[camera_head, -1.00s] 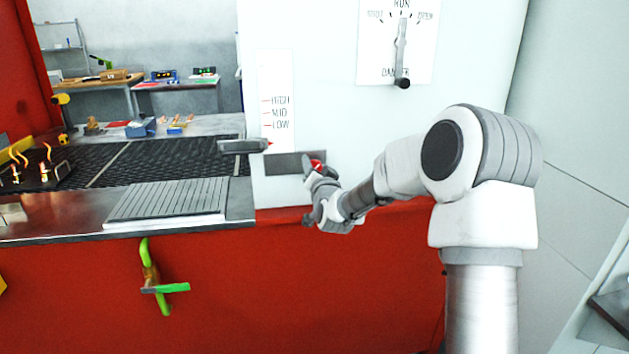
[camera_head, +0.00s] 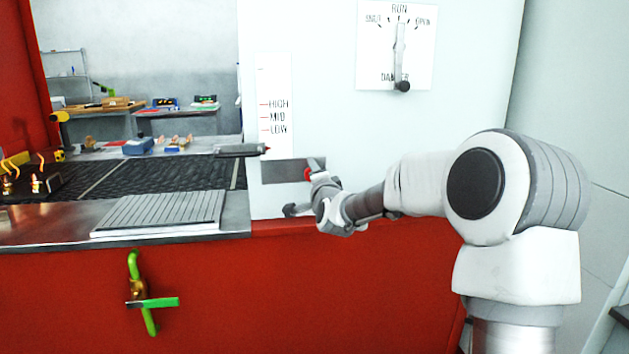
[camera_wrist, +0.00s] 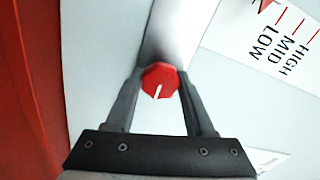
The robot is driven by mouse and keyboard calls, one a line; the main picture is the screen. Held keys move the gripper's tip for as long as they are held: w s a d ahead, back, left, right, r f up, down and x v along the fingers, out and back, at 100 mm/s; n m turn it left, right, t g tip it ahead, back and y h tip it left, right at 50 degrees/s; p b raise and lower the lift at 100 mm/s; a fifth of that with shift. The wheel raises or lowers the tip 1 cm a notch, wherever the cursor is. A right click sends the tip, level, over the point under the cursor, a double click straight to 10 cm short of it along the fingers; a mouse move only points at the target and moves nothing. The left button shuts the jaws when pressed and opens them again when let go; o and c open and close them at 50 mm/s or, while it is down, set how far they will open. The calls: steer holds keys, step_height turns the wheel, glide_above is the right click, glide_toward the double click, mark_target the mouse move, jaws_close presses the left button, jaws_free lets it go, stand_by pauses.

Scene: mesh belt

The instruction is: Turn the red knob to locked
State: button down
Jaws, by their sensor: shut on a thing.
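The red knob (camera_head: 307,174) sits on a grey plate (camera_head: 279,172) on the pale wall, below the HIGH/MID/LOW scale. In the wrist view the red knob (camera_wrist: 152,76) has a faceted face with a white pointer line running from its middle toward the gripper's palm, slightly left. My gripper (camera_head: 312,170) is at the knob. In the wrist view my gripper (camera_wrist: 160,75) has one finger on each side of the knob, shut on it. No marking for locked can be read in these frames.
A grey lever with a red tip (camera_head: 242,150) juts out left of the knob. A larger lever (camera_head: 400,58) hangs on the RUN/DANGER panel above. The dark mesh belt (camera_head: 120,178) and a ribbed plate (camera_head: 160,212) lie to the left. A green handle (camera_head: 150,303) is on the red front.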

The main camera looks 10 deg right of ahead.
stand_by(0.4)
steer(key=shift+c, duration=1.3)
jaws_free()
steer(key=s+p, duration=0.2)
steer(key=s, duration=1.5)
steer(key=shift+s, duration=0.2)
